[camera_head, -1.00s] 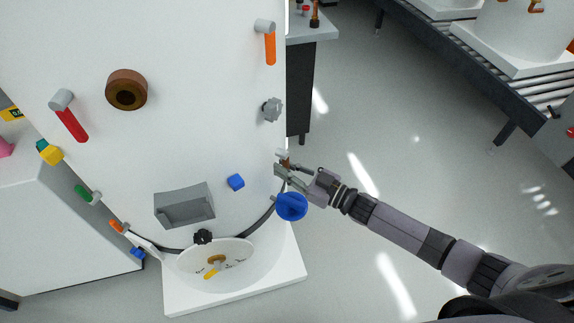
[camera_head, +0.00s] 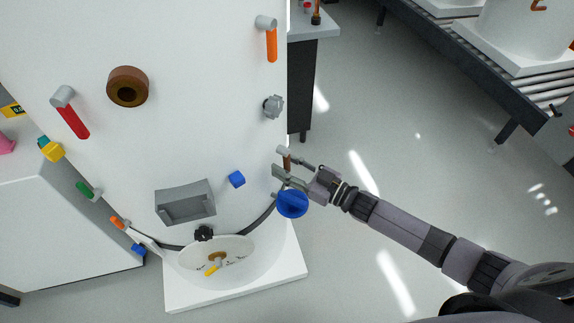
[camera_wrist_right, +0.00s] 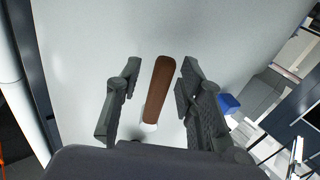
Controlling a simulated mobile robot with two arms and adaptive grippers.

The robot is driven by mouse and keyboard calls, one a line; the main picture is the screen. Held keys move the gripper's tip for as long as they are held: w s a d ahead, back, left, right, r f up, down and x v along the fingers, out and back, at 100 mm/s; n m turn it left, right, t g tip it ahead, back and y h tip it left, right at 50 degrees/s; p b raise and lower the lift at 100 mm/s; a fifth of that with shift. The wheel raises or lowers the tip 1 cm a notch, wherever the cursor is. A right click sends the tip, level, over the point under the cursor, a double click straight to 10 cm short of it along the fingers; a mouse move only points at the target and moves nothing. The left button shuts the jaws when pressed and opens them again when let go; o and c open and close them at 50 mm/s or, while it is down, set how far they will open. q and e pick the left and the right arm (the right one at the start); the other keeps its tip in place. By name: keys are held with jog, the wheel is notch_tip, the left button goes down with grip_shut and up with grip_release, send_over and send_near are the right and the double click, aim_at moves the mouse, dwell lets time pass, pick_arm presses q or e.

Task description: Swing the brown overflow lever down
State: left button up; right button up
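The brown overflow lever (camera_head: 287,162) hangs from a light grey pivot (camera_head: 283,150) on the right side of the white tank (camera_head: 215,120). In the right wrist view the lever (camera_wrist_right: 159,92) is a brown bar, slightly tilted, running between the two fingers. My right gripper (camera_head: 286,168) is open around the lever, with a visible gap on each side in the right wrist view (camera_wrist_right: 160,70). No grip on the lever shows. My left gripper is not in view.
A blue round knob (camera_head: 292,204) sits just below my right gripper. A blue cube (camera_head: 236,179), a grey knob (camera_head: 273,106), an orange lever (camera_head: 271,45) and a red lever (camera_head: 73,121) are on the tank.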

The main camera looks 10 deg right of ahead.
jog(key=shift+s+d, duration=0.1)
jog(key=v, duration=1.1)
jog(key=shift+s+d, duration=0.25)
jog(key=shift+d, duration=0.05)
jog(key=d+f+m+h, duration=0.2)
jog(key=d+f+h, duration=0.1)
jog(key=f, duration=0.4)
jog(key=d+f+m+h, duration=0.1)
jog(key=d+f+h, duration=0.15)
jog(key=f, duration=0.45)
jog(key=s+d+f+m+g+h, duration=0.1)
jog(key=s+d+f+g+h, duration=0.15)
jog(key=s+f, duration=0.4)
jog(key=s+d+f+m+g+h, duration=0.1)
jog(key=s+f+m+h, duration=0.15)
jog(key=f, duration=0.75)
jog(key=s+a+f+g, duration=0.2)
jog(key=s+f, duration=0.3)
jog(key=s, duration=0.5)
jog(key=s+a+f+g+h, duration=0.1)
jog(key=s+f+g, duration=0.3)
jog(key=s, duration=0.5)
jog(key=s+a+f+g+h, duration=0.1)
jog(key=s+a+f+g, duration=0.2)
jog(key=s+f, duration=0.3)
jog(key=s+a, duration=0.1)
jog(key=s, duration=0.3)
jog(key=shift+s, duration=0.3)
jog(key=shift+f+m+h, duration=0.1)
jog(key=shift+m+h, duration=0.15)
